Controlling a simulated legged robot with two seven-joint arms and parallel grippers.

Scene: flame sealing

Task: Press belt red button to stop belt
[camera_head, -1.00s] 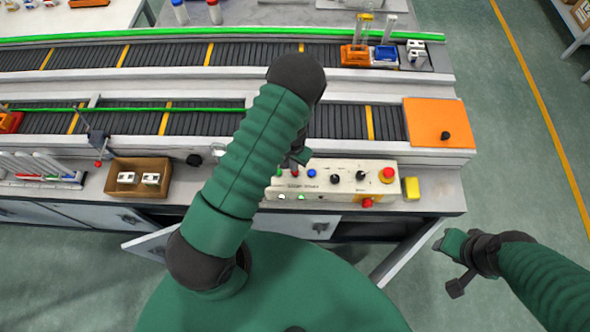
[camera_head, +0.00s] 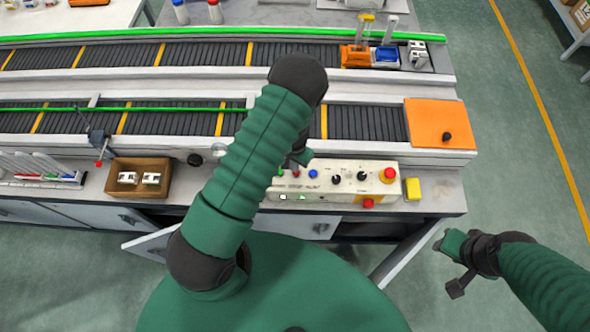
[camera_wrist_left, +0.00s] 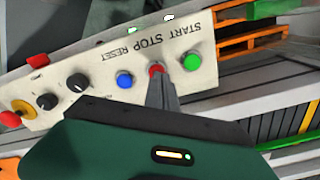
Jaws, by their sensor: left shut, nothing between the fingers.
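The beige control panel (camera_head: 330,187) stands at the front edge of the belt table. In the left wrist view, its red button (camera_wrist_left: 156,67) carries the printed word STOP, between a green START button (camera_wrist_left: 192,60) and a blue RESET button (camera_wrist_left: 124,80). My left gripper (camera_head: 299,160) is shut and empty, mostly hidden behind my forearm in the head view. In the wrist view its fingertips (camera_wrist_left: 158,78) are at the red button; whether they touch it I cannot tell. My right gripper (camera_head: 441,242) hangs off the table at the right, its jaws unclear.
Two conveyor lanes (camera_head: 370,124) with yellow stripes run behind the panel. A large red knob (camera_head: 388,175) and a yellow block (camera_head: 412,188) are at the panel's right end.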

